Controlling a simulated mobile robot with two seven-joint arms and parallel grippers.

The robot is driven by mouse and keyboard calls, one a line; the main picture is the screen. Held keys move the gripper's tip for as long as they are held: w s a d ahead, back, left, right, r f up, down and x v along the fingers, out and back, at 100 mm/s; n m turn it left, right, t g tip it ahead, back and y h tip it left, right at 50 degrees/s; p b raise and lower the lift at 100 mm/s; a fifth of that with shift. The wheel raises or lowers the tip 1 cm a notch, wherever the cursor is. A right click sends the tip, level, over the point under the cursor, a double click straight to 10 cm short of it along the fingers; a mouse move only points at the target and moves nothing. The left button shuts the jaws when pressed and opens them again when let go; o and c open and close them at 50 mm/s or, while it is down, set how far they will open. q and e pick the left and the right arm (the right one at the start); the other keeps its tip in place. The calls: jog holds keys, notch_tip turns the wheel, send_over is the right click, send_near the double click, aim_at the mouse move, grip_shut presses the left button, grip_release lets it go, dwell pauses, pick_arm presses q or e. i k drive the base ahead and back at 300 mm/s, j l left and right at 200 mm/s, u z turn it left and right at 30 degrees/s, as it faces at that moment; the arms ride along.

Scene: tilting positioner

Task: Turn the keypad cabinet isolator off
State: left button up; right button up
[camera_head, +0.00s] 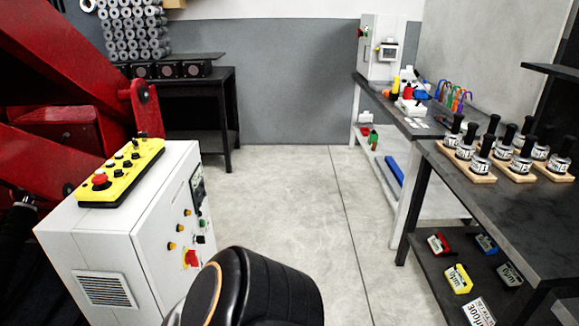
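A white cabinet (150,250) stands at the near left, with a yellow button box (122,172) on its top. Its right-hand face bears a dark panel (197,184), several small knobs and a red rotary switch on a yellow plate (191,258). The handle angle of that switch is too small to read. A second, light grey cabinet (380,68) stands at the far right back, with a small display unit (387,51) and a red control (361,32) on its side. I cannot tell which one has the keypad. Neither gripper shows; a black arm link of mine fills the bottom centre.
Red machine arms (60,70) rise at the left beside the near cabinet. A dark workbench (510,205) with several black-handled holders runs along the right. A bench with tools (425,125) stands behind it. The concrete floor (285,200) between is clear.

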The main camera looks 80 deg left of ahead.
aim_at(191, 257)
jog(key=u, duration=3.35)
jog(key=i+l+u, duration=0.6)
jog(key=i+l, duration=0.05)
jog(key=i, duration=0.05)
